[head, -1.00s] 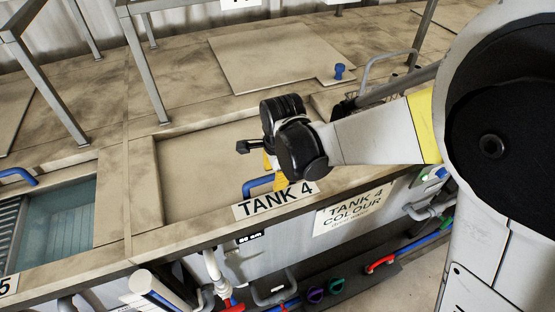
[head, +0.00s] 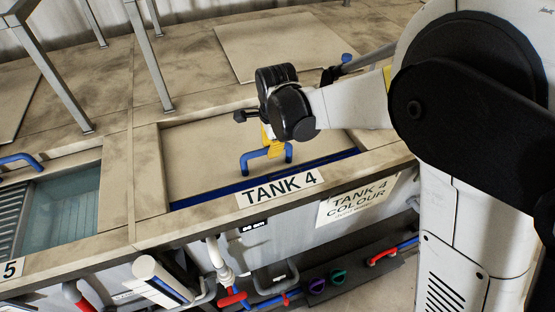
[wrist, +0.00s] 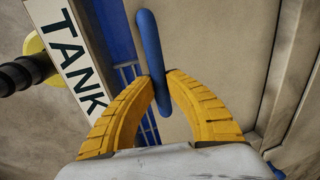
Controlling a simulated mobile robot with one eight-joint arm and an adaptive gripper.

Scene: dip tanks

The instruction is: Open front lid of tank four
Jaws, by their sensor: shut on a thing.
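The beige front lid (head: 205,145) of tank four lies behind the TANK 4 label (head: 280,188). A dark blue gap (head: 205,196) shows between the lid's front edge and the tank rim. The lid's blue bar handle (head: 248,161) stands up from it near its front edge. My gripper (head: 274,148) is over the handle, its yellow fingers reaching down to it. In the wrist view my yellow fingers (wrist: 158,80) are shut on the blue handle (wrist: 149,40), one on each side. The gap and blue grating (wrist: 127,75) show beside the lid there.
A rear lid (head: 270,45) lies flat behind. Grey metal frame legs (head: 150,60) rise at the back left. Tank 5, open with bluish liquid (head: 62,210), is at the left. Pipes and valves (head: 232,298) run along the front below the rim.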

